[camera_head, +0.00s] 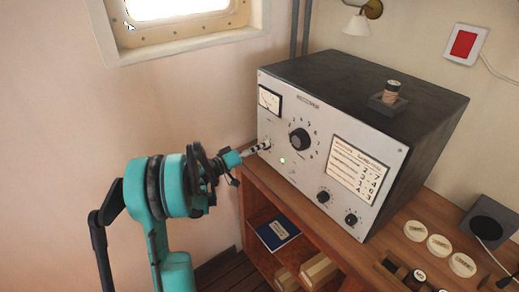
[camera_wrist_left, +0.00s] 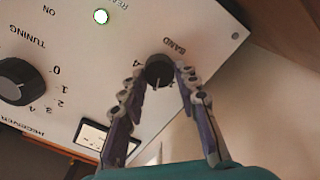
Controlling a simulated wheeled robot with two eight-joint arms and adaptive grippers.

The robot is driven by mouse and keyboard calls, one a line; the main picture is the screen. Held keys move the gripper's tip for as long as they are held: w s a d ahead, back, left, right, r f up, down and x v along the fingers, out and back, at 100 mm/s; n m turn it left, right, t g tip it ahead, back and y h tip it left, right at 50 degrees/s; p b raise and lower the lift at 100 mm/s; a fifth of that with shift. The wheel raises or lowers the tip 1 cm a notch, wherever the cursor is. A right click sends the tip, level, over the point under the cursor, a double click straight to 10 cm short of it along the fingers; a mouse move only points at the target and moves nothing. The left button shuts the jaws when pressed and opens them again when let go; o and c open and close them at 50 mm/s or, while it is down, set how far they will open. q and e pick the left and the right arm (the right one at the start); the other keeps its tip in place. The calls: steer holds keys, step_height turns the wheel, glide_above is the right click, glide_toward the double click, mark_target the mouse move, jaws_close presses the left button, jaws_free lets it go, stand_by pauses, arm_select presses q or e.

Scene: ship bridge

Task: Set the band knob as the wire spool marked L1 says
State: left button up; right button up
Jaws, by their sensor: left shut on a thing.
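The radio receiver (camera_head: 370,100) is a dark box with a light front panel. My left gripper (camera_head: 264,147) is at the panel's left edge, its fingers shut around the band knob (camera_wrist_left: 158,70), a small dark knob under the word BAND. The knob's scale is mostly hidden by the fingers. A printed card (camera_head: 361,171) with rows of numbers is on the panel; its words are too small to read. One wire spool (camera_head: 392,90) stands in a dark holder on top of the receiver; I cannot read its mark. My right gripper is not in view.
The larger tuning knob (camera_head: 300,139) and a lit green lamp (camera_head: 282,161) are near the gripper. Two small knobs (camera_head: 323,196) sit lower right. More spools (camera_head: 420,276), round pale labelled discs (camera_head: 438,245) and a dark speaker (camera_head: 492,218) are on the wooden desk at right.

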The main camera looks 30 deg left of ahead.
arm_select(q)
steer(key=n+b, duration=0.1)
steer(key=n, duration=0.7)
steer(key=shift+f+n, duration=0.15)
steer(key=shift+n, duration=0.15)
stand_by(0.3)
steer(key=o, duration=1.1)
steer(key=shift+o, duration=0.2)
steer(key=v, duration=1.2)
